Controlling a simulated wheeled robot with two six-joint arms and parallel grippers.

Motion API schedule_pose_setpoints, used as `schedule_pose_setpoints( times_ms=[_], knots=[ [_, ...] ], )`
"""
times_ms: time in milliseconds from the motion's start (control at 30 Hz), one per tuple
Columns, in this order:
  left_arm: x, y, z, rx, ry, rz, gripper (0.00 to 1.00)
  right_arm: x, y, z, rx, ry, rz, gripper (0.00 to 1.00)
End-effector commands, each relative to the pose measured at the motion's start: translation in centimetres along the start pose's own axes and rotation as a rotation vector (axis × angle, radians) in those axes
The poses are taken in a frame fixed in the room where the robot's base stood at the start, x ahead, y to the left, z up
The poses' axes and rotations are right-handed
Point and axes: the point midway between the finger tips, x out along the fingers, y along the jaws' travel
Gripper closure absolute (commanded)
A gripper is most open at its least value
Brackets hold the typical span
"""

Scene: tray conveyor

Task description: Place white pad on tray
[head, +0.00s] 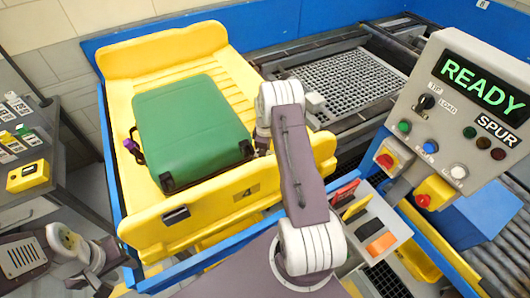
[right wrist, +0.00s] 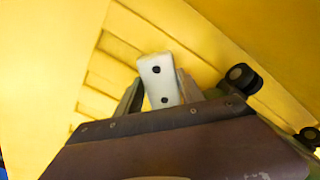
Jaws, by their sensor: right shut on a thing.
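The tray (head: 185,222) is a yellow tub with a ribbed floor, marked 4, in the middle left of the head view. A green suitcase lies in it. In the right wrist view a white pad (right wrist: 158,72) with two dark dots stands between the fingers of my right gripper (right wrist: 160,92), which is shut on it. Yellow ribbed surface fills the view behind the pad. In the head view my right arm reaches over the tray's right side and its gripper is hidden. My left gripper (head: 92,284) is low at the left, partly cut off; its jaw opening is unclear.
The green suitcase (head: 190,125) takes up much of the tray. A control panel (head: 455,115) reading READY stands at the right. A side table (head: 40,205) with tags and a yellow device is at the left. A metal grid (head: 350,85) lies beyond the tray.

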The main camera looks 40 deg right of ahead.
Motion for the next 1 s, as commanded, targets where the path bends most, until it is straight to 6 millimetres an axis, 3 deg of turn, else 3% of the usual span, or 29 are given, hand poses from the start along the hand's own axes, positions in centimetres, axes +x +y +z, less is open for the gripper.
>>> schedule_pose_setpoints(
  times_ms=[67,100,167,533,900,1000],
  knots=[
    [0.3,0.0,0.0,0.0,0.0,0.0,0.64,0.4,0.0,0.0,0.0,0.0,0.0,0.97],
    [0.2,0.0,0.0,0.0,0.0,0.0,0.64,0.2,0.0,0.0,0.0,0.0,0.0,0.44],
    [0.2,0.0,0.0,0.0,0.0,0.0,0.64,0.2,0.0,0.0,0.0,0.0,0.0,0.33],
    [0.0,0.0,0.0,0.0,0.0,0.0,0.64,-0.6,0.1,0.0,0.0,0.001,0.002,0.33],
    [1.3,0.0,0.1,0.0,0.0,0.0,0.64,-9.5,0.1,-0.1,0.0,0.003,0.005,0.33],
    [1.4,0.0,0.1,0.0,0.0,0.0,0.64,-11.1,0.1,0.0,0.0,0.002,0.003,0.33]
  ],
)
